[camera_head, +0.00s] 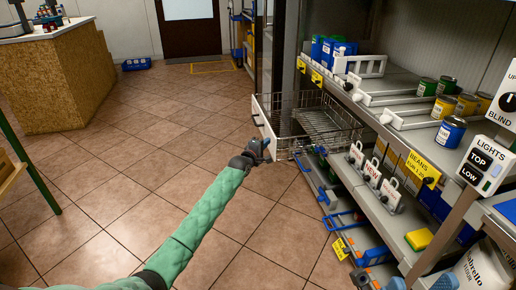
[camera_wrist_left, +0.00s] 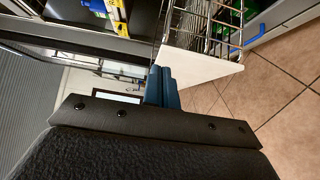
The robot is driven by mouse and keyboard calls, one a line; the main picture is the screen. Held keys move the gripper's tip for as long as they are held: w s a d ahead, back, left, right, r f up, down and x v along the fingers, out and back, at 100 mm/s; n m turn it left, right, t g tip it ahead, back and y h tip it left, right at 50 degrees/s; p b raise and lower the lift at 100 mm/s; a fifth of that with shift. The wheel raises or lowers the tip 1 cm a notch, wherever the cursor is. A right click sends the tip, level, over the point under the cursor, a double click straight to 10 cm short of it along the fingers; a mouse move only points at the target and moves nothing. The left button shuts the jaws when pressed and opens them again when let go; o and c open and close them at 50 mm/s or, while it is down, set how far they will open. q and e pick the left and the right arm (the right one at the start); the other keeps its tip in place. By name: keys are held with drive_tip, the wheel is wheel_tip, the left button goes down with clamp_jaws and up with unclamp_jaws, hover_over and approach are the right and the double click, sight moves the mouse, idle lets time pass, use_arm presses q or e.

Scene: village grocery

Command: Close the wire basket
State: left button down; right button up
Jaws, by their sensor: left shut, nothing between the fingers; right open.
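The wire basket (camera_head: 318,126) is pulled out from the shelving unit, with its white front panel (camera_head: 265,122) facing left. Its inside looks empty. My left gripper (camera_head: 264,144) is shut and empty at the lower part of this panel. In the left wrist view its blue fingers (camera_wrist_left: 162,88) are together, close beside the white panel (camera_wrist_left: 200,66); whether they touch it I cannot tell. What appears to be my right gripper (camera_head: 379,282) is open at the bottom edge of the head view, partly cut off.
The shelf (camera_head: 385,100) right of the basket holds several cans and blue packs. A wooden counter (camera_head: 60,85) stands at far left. The tiled floor left of the basket is clear.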

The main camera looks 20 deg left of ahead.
use_arm(q)
drive_tip(key=shift+w+d, duration=0.45)
drive_tip(key=shift+d, duration=0.15)
drive_tip(key=shift+d, duration=0.1)
